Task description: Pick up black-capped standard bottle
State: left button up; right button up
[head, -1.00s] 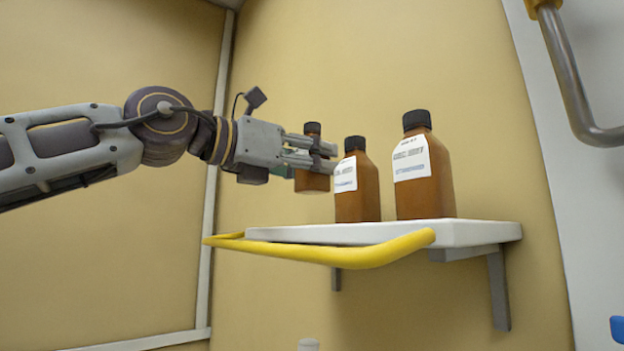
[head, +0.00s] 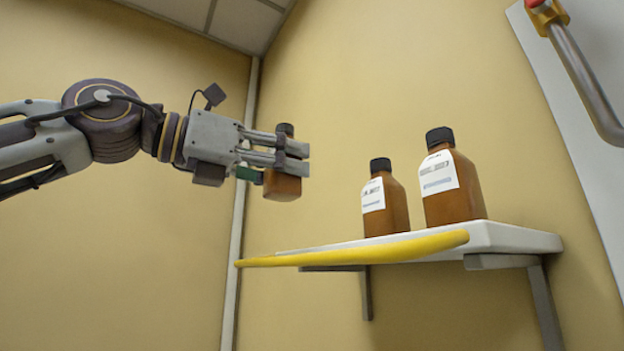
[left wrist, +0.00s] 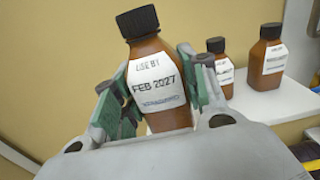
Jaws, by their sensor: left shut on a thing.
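My left gripper (head: 290,153) is shut on a small brown bottle (head: 282,187) with a black cap. It holds the bottle upright in the air, to the left of the shelf and above its level. In the left wrist view the held bottle (left wrist: 160,75) sits between the green-padded fingers, slightly tilted in the picture, with a white label reading "USE BY FEB 2027". Two more black-capped brown bottles stand on the shelf: a smaller one (head: 395,212) and a larger one (head: 465,200). My right gripper is not in view.
The white wall shelf (head: 505,238) has a yellow rail (head: 360,250) along its front and brackets below. A grey bar with a red end (head: 585,75) is at the upper right. The air around the held bottle looks clear.

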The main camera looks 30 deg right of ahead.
pick_arm(q)
jog(key=a+b, duration=0.1)
jog(key=a, duration=0.8)
jog(key=shift+s+a+b, duration=0.2)
jog(key=shift+s+b, duration=0.1)
jog(key=shift+s, duration=0.05)
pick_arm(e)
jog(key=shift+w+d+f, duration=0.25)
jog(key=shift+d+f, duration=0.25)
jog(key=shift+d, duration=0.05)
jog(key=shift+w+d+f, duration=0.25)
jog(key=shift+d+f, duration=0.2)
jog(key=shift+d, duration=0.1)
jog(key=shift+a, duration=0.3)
